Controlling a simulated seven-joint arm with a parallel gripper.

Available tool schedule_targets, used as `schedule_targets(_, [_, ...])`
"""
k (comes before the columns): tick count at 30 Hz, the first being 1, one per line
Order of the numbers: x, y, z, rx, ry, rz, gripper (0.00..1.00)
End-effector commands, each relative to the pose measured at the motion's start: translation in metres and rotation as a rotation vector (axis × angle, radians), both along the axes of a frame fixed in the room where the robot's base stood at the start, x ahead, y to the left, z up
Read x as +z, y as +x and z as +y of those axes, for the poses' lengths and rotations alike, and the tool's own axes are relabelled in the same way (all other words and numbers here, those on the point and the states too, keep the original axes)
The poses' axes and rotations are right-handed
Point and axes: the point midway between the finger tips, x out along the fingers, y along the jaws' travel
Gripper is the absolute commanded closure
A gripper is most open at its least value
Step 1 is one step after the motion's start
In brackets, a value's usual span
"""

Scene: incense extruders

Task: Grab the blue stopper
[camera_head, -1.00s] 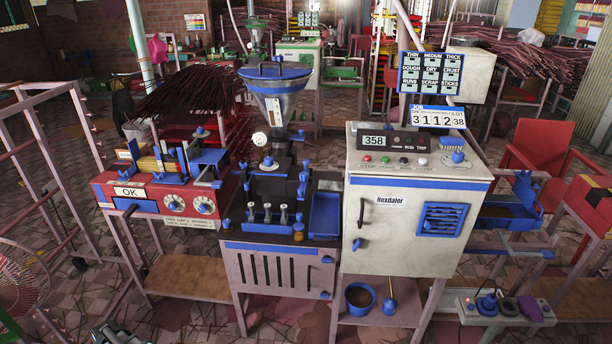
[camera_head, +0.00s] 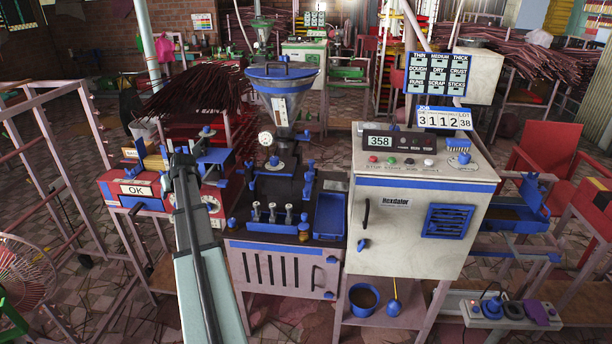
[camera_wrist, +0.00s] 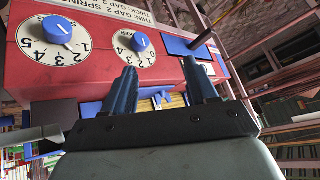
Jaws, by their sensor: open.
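I cannot tell for certain which blue part is the stopper. Small blue pieces sit on the red machine (camera_head: 120,188), including a blue knob (camera_head: 207,132) at its upper right. Several small blue-based metal plungers (camera_head: 272,212) stand on the black middle machine, beside upright blue pegs (camera_head: 308,180). My gripper (camera_head: 182,153) is raised in front of the red machine's right part, which it partly hides. In the wrist view my gripper (camera_wrist: 162,85) has its two blue-grey fingers apart, with no object visibly held. A flat blue plate (camera_wrist: 185,46) and a rod show beyond the fingers.
The red machine's dials with blue knobs (camera_wrist: 57,29) are close in the wrist view. The blue-lidded hopper (camera_head: 282,75) stands at middle back. A white cabinet (camera_head: 415,225) stands to the right, with a blue tray (camera_head: 330,213) beside it. A pink frame (camera_head: 50,190) is at left.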

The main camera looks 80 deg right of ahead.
Motion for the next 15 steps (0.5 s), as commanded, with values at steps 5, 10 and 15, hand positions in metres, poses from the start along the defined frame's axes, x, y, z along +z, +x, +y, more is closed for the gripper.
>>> schedule_targets(5, [0.071,-0.06,-0.069,-0.085,-0.07,-0.04,0.43])
schedule_targets(10, [0.085,-0.141,-0.11,-0.162,-0.045,0.034,0.43])
schedule_targets(15, [0.1,-0.236,-0.145,-0.251,-0.005,0.115,0.43])
